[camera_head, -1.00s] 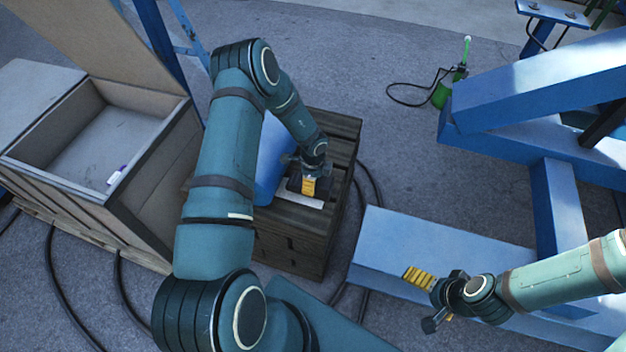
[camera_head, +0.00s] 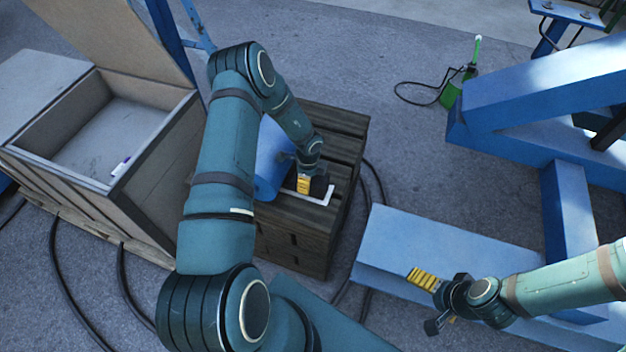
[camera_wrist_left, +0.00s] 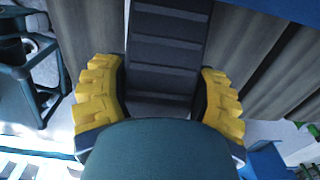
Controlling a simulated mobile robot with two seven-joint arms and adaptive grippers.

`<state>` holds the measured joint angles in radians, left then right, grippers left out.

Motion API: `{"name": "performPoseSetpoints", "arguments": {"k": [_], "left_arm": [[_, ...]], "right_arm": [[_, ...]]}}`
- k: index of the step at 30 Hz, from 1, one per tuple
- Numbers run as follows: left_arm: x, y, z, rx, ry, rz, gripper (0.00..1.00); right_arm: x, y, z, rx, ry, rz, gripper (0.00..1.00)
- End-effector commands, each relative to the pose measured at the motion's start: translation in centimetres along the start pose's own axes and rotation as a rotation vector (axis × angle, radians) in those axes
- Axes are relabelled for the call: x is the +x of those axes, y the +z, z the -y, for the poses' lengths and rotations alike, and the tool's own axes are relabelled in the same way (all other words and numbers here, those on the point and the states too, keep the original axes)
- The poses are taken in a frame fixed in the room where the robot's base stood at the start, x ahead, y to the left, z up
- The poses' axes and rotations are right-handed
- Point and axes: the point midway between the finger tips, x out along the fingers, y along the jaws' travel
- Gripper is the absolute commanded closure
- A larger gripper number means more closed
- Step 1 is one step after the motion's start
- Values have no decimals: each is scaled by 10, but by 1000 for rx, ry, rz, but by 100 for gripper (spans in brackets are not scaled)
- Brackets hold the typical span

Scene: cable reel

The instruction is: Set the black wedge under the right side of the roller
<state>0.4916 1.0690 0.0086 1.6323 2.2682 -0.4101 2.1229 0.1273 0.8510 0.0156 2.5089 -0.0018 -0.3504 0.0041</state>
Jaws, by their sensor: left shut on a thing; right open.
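The blue roller (camera_head: 270,165) lies on a dark wooden crate, partly hidden behind my left arm. My left gripper (camera_head: 309,184) is at the roller's right side, low over the crate top. It is shut on the black wedge (camera_head: 320,187), mostly hidden by the gripper in the head view. In the left wrist view the ridged black wedge (camera_wrist_left: 165,65) sits between the yellow finger pads. Whether the wedge touches the roller cannot be told. My right gripper (camera_head: 432,302) is open and empty over a blue beam at the lower right.
The wooden crate (camera_head: 300,238) has a white strip (camera_head: 322,197) on top beside the gripper. An open box (camera_head: 150,150) stands at the left. A blue steel frame (camera_head: 450,240) fills the right.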

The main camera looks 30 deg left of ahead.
Motion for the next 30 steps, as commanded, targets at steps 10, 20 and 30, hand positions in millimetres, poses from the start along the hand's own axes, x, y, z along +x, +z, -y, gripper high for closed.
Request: {"name": "performPoseSetpoints", "arguments": {"k": [10, 20, 30], "left_arm": [[-1, 2, 1, 0, -2, 0, 26], [0, 2, 0, 0, 0, 0, 0], [-47, 2, 1, -2, -5, -1, 0]], "right_arm": [[0, 0, 0, 0, 0, 1, 1], [0, 0, 0, 0, 0, 1, 1], [0, 0, 0, 0, 0, 0, 1]]}}
